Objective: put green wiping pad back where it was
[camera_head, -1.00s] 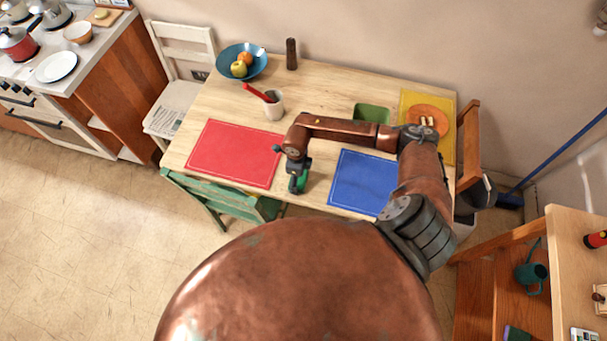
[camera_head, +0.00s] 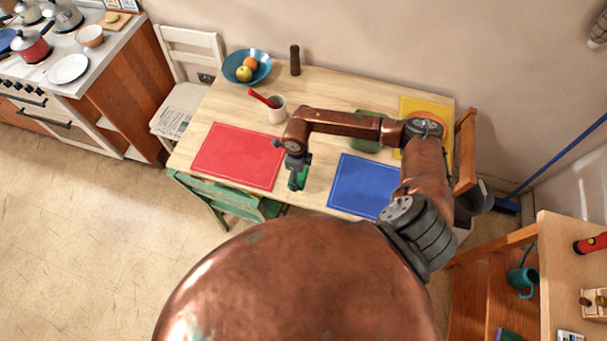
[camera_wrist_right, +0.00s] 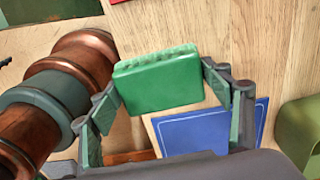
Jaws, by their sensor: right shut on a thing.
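The green wiping pad (camera_wrist_right: 162,82) is a small block with a ridged edge, held between the fingers of my right gripper (camera_wrist_right: 165,85) in the right wrist view. In the head view my right gripper (camera_head: 294,180) points down between the red mat and the blue mat, and the pad (camera_head: 303,178) shows as a bit of green beside its fingers. Whether the pad touches the table is hard to tell. My left gripper does not show.
The wooden table (camera_head: 330,85) carries a red mat (camera_head: 238,156), a blue mat (camera_head: 362,187), a yellow mat (camera_head: 443,110), a green container (camera_head: 366,146) partly behind my right arm, a cup (camera_head: 277,111), a fruit bowl (camera_head: 234,72) and a dark mill (camera_head: 295,60). A green chair (camera_head: 222,200) stands at the front.

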